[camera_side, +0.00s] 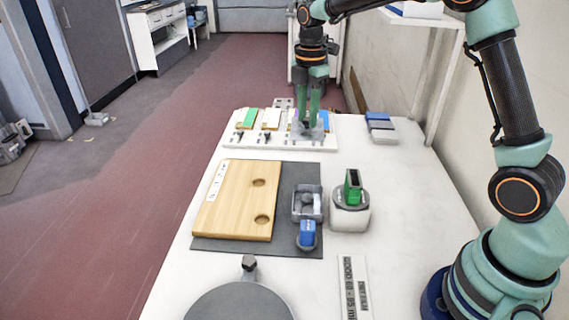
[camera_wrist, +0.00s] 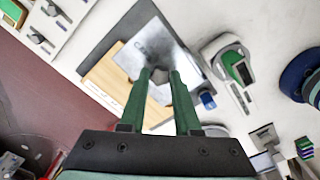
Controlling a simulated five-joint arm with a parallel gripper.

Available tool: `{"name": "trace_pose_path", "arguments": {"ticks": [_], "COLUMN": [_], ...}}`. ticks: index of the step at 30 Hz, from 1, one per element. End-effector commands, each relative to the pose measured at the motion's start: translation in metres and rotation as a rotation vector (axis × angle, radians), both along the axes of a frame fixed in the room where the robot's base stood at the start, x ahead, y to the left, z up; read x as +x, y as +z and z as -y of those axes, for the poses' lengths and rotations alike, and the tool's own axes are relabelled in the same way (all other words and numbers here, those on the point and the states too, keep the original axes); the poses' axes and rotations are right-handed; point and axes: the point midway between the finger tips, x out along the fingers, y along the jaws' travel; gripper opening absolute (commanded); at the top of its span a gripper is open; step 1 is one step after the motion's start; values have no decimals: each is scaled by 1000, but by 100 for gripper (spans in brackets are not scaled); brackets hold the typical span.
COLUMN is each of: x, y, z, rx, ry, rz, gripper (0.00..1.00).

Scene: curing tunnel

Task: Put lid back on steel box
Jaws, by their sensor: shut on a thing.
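My gripper (camera_side: 314,122) is shut on a grey metal lid (camera_side: 303,130) by its knob, above the right end of the white rack at the back. In the wrist view the lid (camera_wrist: 145,45) lies flat beyond my fingertips (camera_wrist: 160,76), its knob between them. An open grey box (camera_side: 307,190), which looks like the steel box, stands on the right part of the dark mat, well in front of my gripper. A round grey thing shows inside it. In the wrist view the lid seems to hide the box.
The wooden board (camera_side: 233,205) with two round hollows lies on the dark mat (camera_side: 215,246). A blue item (camera_side: 307,234) sits in front of the box. A white device (camera_side: 350,217) with a green piece stands right of it. The white rack (camera_side: 250,142) holds coloured pieces.

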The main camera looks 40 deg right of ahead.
Motion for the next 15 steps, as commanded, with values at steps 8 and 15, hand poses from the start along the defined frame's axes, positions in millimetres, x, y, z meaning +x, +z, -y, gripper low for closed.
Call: {"name": "trace_pose_path", "arguments": {"ticks": [8, 15], "x": [-47, -73], "y": [-42, -61], "z": [-45, -61], "rx": [0, 0], "ry": [7, 6], "rz": [-1, 1], "gripper": [0, 0]}}
